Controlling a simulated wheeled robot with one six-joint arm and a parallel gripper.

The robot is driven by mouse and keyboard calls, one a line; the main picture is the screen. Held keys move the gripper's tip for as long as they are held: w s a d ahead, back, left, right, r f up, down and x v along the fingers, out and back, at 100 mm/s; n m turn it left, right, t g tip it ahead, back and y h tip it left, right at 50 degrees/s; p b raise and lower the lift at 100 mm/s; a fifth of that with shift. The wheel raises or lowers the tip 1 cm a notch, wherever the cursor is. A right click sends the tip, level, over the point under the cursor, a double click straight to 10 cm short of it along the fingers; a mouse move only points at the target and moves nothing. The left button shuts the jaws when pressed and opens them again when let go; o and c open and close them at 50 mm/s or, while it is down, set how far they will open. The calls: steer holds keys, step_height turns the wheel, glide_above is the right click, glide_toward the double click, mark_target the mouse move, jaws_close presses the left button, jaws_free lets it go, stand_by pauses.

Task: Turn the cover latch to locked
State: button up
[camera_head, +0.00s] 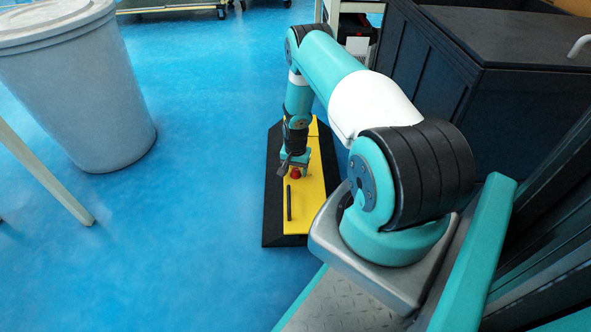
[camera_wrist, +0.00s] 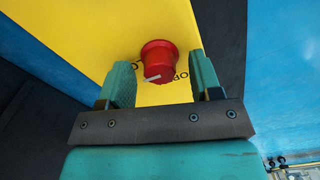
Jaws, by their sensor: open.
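The cover latch looks to be the red round knob (camera_wrist: 159,62) with a white pointer mark, on the yellow cover (camera_wrist: 85,30). In the wrist view the knob lies just beyond and between the two teal fingers of my gripper (camera_wrist: 163,82), which is open and empty. The white mark points to the lower left. Dark lettering beside the knob is partly hidden by it. In the head view the red knob (camera_head: 295,173) shows small below my gripper (camera_head: 291,165), and the yellow cover (camera_head: 303,205) sits on a black-edged base on the floor.
A black bar handle (camera_head: 289,203) lies on the near part of the cover. A large grey bin (camera_head: 85,90) stands at the left, and a dark crate (camera_head: 480,75) at the right. A pale table leg (camera_head: 45,175) is at the left edge. Blue floor (camera_head: 200,130) between is clear.

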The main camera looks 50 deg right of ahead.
mark_target(294, 170)
step_height(294, 170, up, 17)
steer(key=p, duration=0.7)
steer(key=shift+p, duration=0.3)
steer(key=w+a+r+n, duration=0.45)
steer(key=a+r, duration=0.45)
steer(key=r, duration=0.4)
steer(key=s+a+r+n+t+y+p, duration=0.15)
steer(key=a+r+n, duration=0.35)
steer(key=a+r, duration=1.05)
steer(key=s+a+r+n+y, duration=0.2)
steer(key=s+a+r+n, duration=0.2)
steer(key=s+a+r, duration=0.5)
steer(key=s+a+r+n+g, duration=0.1)
steer(key=s+a+r+n, duration=0.25)
steer(key=s, duration=0.35)
steer(key=s+a+r+n+g, duration=0.1)
steer(key=s+a+r+n, duration=0.15)
steer(key=s+a, duration=0.35)
step_height(294, 170, up, 37)
steer(key=s+d+p, duration=0.1)
steer(key=p, duration=3.8)
steer(key=shift+s+d+y, duration=0.25)
steer(key=shift+y, duration=0.1)
